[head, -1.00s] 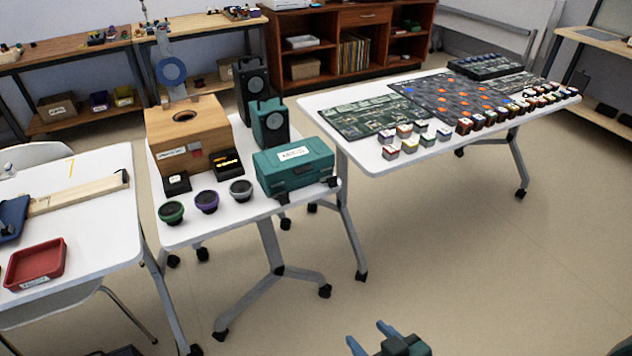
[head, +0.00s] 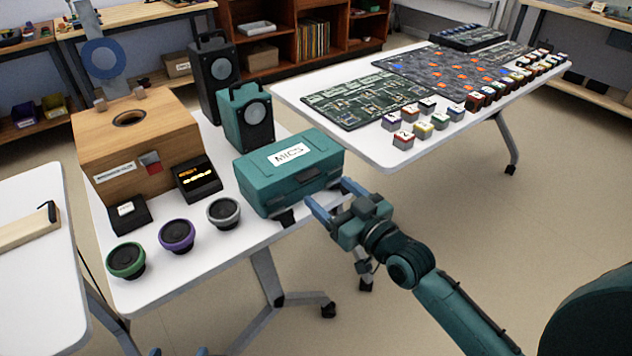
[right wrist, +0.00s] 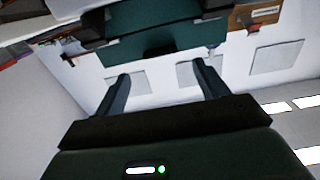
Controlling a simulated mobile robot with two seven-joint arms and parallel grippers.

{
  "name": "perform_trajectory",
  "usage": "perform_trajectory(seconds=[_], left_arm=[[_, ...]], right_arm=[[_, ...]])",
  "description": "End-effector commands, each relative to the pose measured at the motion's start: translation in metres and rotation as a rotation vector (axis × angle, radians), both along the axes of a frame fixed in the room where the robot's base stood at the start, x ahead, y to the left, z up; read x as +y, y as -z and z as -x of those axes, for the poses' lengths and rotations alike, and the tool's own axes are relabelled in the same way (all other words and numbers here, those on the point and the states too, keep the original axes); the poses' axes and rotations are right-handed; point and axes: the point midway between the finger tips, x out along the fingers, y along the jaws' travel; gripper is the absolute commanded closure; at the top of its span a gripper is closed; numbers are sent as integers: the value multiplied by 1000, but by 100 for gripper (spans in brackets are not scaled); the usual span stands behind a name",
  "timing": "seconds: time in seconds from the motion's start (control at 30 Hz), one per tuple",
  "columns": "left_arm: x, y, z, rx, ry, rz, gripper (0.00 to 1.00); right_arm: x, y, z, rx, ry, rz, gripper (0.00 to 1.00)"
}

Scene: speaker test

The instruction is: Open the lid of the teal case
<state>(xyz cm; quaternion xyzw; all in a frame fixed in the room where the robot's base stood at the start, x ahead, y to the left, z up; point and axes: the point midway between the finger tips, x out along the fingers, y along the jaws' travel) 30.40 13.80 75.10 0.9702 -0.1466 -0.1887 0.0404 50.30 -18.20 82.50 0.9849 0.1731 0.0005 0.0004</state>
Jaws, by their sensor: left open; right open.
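The teal case (head: 290,172) lies shut on the white table, with a white label reading MICS on its lid. Its front has a latch, and dark pieces show at its lower front edge. My right gripper (head: 331,197) is open and empty, just in front of the case's front right side; I cannot tell whether it touches. In the right wrist view, the case (right wrist: 150,30) is ahead of the spread fingers (right wrist: 161,70), with a dark latch between them. Only the fingertips of my left gripper (head: 178,352) show at the bottom edge, apart and away from the case.
A teal speaker (head: 247,118) stands right behind the case, a black speaker (head: 215,80) further back. A wooden box (head: 138,145), small dark boxes and three round drivers (head: 177,236) stand to the left. A second table (head: 375,150) with boards and blocks is close at right.

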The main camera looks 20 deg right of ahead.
Motion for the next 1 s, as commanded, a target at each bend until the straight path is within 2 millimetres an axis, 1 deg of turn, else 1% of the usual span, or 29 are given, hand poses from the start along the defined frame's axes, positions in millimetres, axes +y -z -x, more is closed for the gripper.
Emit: perform_trajectory(seconds=[0.03,0.1,0.2,0.3,0.43,0.7,0.77,1.0], left_arm=[[0,1,0,-2,-1,-1,38],[1,1,0,-6,-2,-1,38],[1,-1,-1,-15,-3,-2,38],[2,-3,-1,-23,-5,-1,38],[2,-4,1,-21,-5,0,38],[2,-1,3,-12,-5,-1,38],[2,-1,3,-12,-5,-1,38],[2,0,3,-12,-5,-2,38]], right_arm=[[4,-1,-11,-3,0,-2,27],[8,0,-23,-2,1,-3,27],[14,0,-37,-2,0,-2,27],[17,0,-46,1,0,-2,27],[19,0,-52,0,0,-1,27],[20,0,-53,1,0,-1,27],[20,0,-53,1,0,-1,31],[20,0,-53,1,0,-1,51]])
